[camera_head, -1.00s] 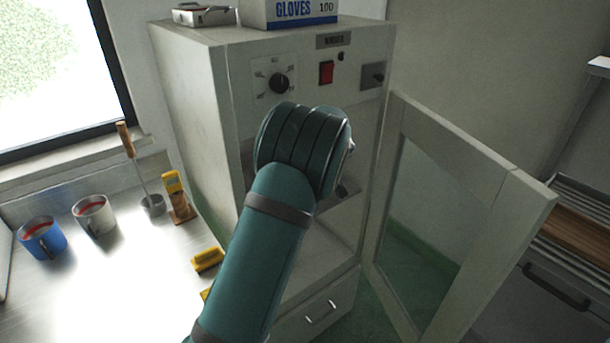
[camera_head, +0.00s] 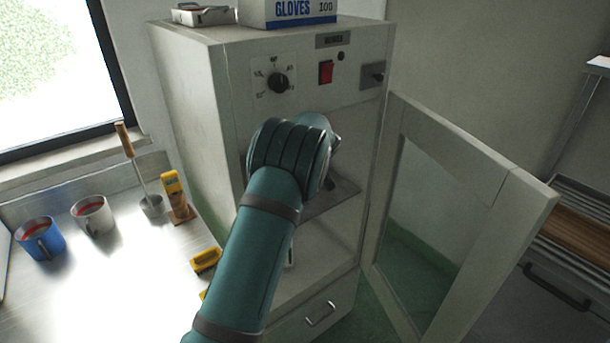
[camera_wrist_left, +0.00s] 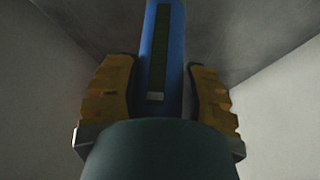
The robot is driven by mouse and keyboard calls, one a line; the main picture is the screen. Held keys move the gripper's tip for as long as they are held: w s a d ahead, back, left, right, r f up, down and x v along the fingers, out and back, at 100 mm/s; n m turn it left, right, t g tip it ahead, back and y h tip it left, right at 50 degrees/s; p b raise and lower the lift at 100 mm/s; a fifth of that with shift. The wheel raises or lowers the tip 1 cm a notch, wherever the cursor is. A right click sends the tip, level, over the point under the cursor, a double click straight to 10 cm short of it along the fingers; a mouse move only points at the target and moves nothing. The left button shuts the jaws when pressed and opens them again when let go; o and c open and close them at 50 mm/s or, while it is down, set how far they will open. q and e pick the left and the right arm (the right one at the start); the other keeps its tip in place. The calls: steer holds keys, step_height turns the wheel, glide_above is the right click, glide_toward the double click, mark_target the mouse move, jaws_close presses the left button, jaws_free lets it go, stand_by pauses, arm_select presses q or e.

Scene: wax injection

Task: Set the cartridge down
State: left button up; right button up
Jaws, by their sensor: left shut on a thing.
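The cartridge (camera_wrist_left: 177,50) shows in the left wrist view as a long blue body with a dark strip down its middle. My left gripper (camera_wrist_left: 160,82) is shut on it, with a ribbed yellow-brown pad on each side. The cartridge points away from the gripper, toward a grey surface. In the head view my left arm reaches into the open cabinet (camera_head: 190,110). The arm hides the gripper and the cartridge there. A shelf (camera_head: 335,198) shows inside the cabinet, just right of my wrist. I cannot tell whether the cartridge touches anything. My right gripper is not in view.
The glass cabinet door (camera_head: 500,230) stands open on the right. A glove box (camera_head: 288,12) sits on top. On the metal bench at left are a blue mug (camera_head: 42,240), a white mug (camera_head: 95,217) and yellow-topped tools (camera_head: 172,183). A drawer (camera_head: 320,312) is below.

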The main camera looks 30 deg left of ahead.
arm_select(q)
steer(key=o, duration=1.2)
steer(key=shift+o, duration=0.2)
steer(key=p+v, duration=0.1)
steer(key=v, duration=1.1)
steer(key=shift+p, duration=0.35)
